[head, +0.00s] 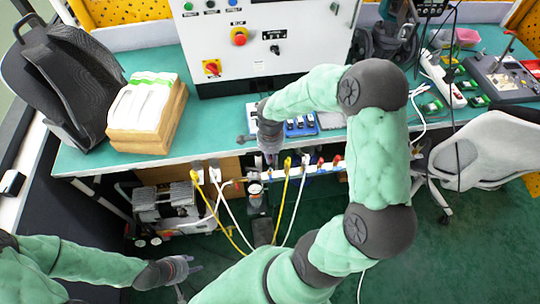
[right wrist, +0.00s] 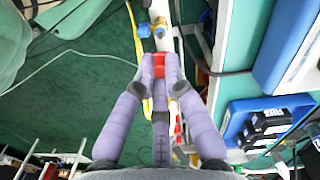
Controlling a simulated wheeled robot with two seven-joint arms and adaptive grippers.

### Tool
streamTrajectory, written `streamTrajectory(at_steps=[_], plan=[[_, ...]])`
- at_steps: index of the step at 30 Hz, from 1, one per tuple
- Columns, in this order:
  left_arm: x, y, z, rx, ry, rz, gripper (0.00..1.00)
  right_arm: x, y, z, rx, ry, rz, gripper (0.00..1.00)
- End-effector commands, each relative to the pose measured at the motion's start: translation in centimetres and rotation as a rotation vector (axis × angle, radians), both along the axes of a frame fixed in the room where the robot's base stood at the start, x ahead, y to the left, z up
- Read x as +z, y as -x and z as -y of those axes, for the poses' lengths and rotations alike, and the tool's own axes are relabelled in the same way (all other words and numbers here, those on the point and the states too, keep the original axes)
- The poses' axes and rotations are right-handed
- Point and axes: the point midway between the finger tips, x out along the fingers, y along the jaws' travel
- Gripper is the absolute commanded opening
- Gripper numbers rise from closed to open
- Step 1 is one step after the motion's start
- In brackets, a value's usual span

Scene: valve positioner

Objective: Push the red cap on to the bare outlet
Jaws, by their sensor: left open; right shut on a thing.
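The red cap (right wrist: 159,66) is between the fingertips of my right gripper (right wrist: 160,80) in the right wrist view. That gripper is shut on it. In the head view my right gripper (head: 269,157) points down at the table's front edge, over the white rail (head: 258,174), and the cap is hidden there. In the right wrist view a brass and blue fitting (right wrist: 158,28) lies just beyond the cap. I cannot tell whether it is the bare outlet or whether the cap touches anything. My left gripper (head: 185,268) is open and empty, low at the lower left.
Yellow hoses (head: 281,200) and white hoses hang from the rail. A blue tray (head: 301,126) lies on the green table (head: 210,120) close behind my right gripper. A control cabinet (head: 265,40) stands behind. A wooden box (head: 148,118) and a chair (head: 480,150) flank the area.

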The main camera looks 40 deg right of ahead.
Motion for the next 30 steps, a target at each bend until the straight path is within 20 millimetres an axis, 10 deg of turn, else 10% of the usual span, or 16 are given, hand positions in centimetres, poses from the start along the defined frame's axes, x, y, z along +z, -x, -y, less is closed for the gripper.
streamTrajectory(at_steps=[30], plan=[[-3.0, 0.0, 0.0, 0.000, 0.000, 0.000, 0.41, -4.8, 0.0, 0.0, 0.003, 0.000, 0.000, 0.00]])
